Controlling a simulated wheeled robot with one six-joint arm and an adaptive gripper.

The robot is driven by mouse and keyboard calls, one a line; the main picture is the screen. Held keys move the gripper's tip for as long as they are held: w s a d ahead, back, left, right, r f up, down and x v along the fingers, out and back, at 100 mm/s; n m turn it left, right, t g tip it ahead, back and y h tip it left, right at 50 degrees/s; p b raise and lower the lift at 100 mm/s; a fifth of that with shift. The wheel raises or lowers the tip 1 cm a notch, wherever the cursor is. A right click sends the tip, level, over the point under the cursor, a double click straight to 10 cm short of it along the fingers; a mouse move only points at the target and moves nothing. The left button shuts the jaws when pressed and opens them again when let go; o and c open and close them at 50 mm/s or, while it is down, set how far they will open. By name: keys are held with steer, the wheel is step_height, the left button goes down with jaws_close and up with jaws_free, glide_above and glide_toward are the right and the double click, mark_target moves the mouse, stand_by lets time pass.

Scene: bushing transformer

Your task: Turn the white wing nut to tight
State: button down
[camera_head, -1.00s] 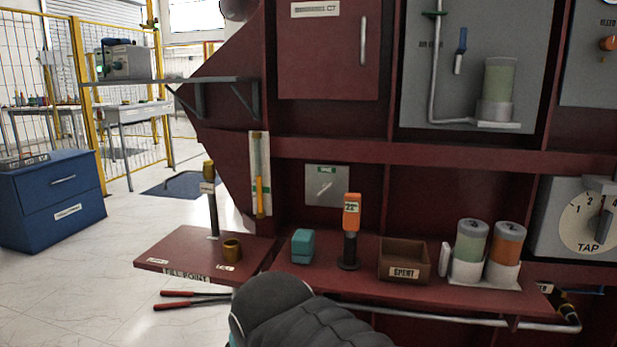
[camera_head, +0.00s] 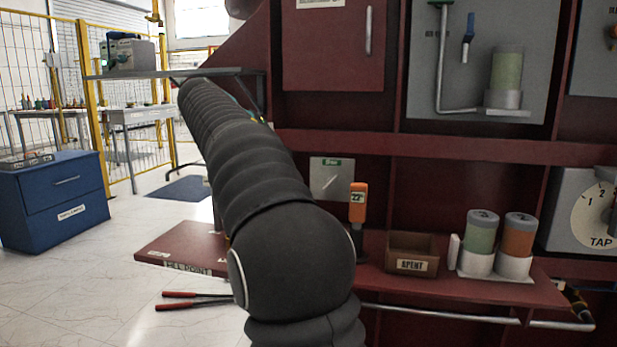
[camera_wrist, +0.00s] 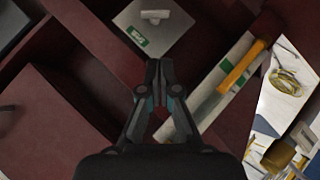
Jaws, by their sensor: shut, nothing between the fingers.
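A small pale fitting, which looks like the white wing nut (camera_wrist: 155,15), sits on a grey plate (camera_wrist: 182,22) with a green label, at the top of the wrist view. The plate also shows on the dark red panel in the head view (camera_head: 318,185), with a thin pale slanted mark on it; the nut's shape is not clear there. My gripper (camera_wrist: 158,68) is shut and empty, its fingertips below the plate in the wrist picture and apart from the nut. In the head view my arm hides the gripper.
Dark red ledges surround the plate. Below it, the shelf holds an orange-topped gauge (camera_head: 358,200), an open box (camera_head: 413,252) and two cylinders (camera_head: 480,235).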

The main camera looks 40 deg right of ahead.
steer(key=w+d, duration=0.1)
steer(key=d, duration=0.1)
steer(key=m+g+h+b, duration=0.1)
glide_toward(334, 177)
steer(key=w+d, duration=0.2)
steer(key=d, duration=0.1)
steer(key=w+d, duration=0.1)
steer(key=shift+w+d+f, duration=0.25)
steer(key=shift+d+f, duration=0.1)
steer(key=shift+d, duration=0.05)
steer(key=shift+s+d+f+b, duration=0.4)
steer(key=shift+s+f+b, duration=0.1)
steer(key=shift+s+f, duration=0.25)
steer(key=shift+s+d+f, duration=0.3)
steer(key=shift+s+f, duration=0.05)
steer(key=shift+f, duration=0.15)
steer(key=shift+a, duration=0.1)
